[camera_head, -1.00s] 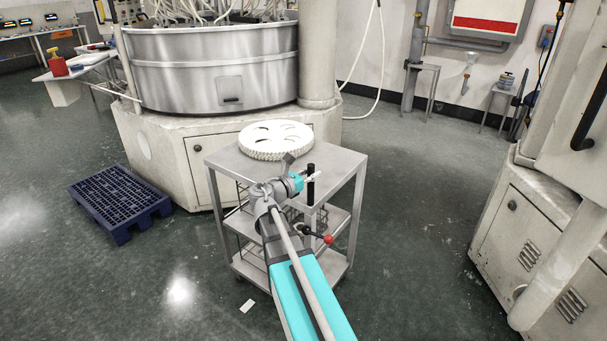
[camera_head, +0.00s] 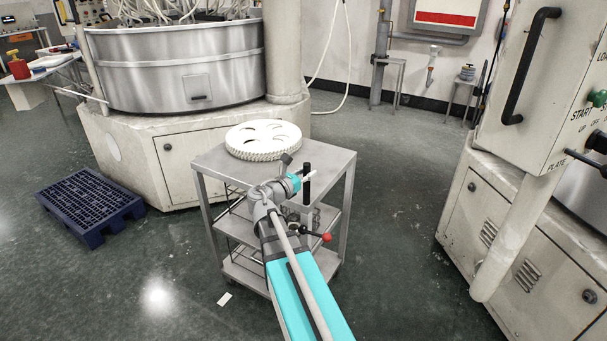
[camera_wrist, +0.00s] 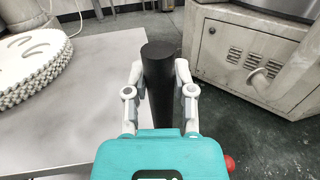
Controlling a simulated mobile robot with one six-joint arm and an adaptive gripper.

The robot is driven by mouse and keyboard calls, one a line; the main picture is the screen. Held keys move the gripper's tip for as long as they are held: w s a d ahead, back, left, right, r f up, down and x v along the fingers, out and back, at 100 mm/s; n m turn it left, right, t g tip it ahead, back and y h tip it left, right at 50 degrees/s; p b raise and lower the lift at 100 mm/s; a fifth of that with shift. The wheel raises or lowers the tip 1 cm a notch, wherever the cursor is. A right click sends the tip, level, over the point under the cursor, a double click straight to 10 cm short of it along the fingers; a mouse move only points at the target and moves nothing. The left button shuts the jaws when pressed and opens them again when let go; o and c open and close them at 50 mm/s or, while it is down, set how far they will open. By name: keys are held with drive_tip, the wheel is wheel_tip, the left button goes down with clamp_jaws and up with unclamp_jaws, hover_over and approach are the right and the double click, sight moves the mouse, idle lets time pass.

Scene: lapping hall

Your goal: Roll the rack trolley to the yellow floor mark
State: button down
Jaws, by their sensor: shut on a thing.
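The rack trolley (camera_head: 325,165) is a grey metal cart with a flat top and lower shelves, in the middle of the head view. A white toothed disc with oval holes (camera_head: 263,138) lies on its top, and its edge shows at the left of the wrist view (camera_wrist: 30,65). My gripper (camera_wrist: 158,75) is shut around a black upright post (camera_wrist: 158,55) at the trolley's near side. The post's top stands above the fingers. In the head view my gripper (camera_head: 305,183) is at the same post. No yellow floor mark shows in any frame.
A big round steel-sided machine (camera_head: 180,70) stands behind the trolley. A blue pallet (camera_head: 90,205) lies on the floor at the left. A cream machine cabinet (camera_head: 505,235) stands at the right. Dark floor (camera_head: 405,190) is clear between the trolley and that cabinet.

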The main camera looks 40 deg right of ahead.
drive_tip(key=shift+s+d, duration=0.15)
drive_tip(key=shift+s, duration=0.15)
drive_tip(key=shift+c, duration=2.2)
unclamp_jaws()
drive_tip(key=v, duration=1.2)
